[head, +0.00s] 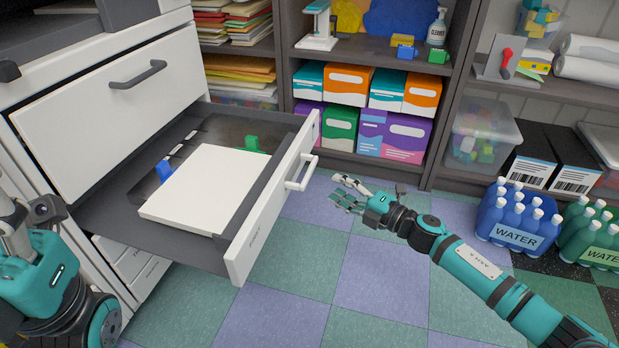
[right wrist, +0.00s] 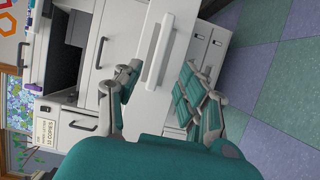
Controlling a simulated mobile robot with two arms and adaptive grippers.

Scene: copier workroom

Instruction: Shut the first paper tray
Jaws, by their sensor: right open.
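The paper tray (head: 262,215) is pulled well out of the white copier, with its white front panel facing right. A stack of white paper (head: 200,190) lies in it, between a blue guide (head: 164,170) and a green guide (head: 251,143). The tray's white handle (head: 300,172) is on the outer face. My right gripper (head: 343,192) is open and empty, a little right of the handle and apart from it. In the right wrist view the handle (right wrist: 155,52) shows ahead, between the open fingers (right wrist: 160,82). Part of my left arm shows at the left edge; its finger state is unclear.
A closed drawer with a grey handle (head: 138,75) sits above the tray. Shelves with boxes (head: 392,135) stand behind. Blue water bottles (head: 518,222) stand on the floor at right. The checkered floor (head: 375,275) before the tray is clear.

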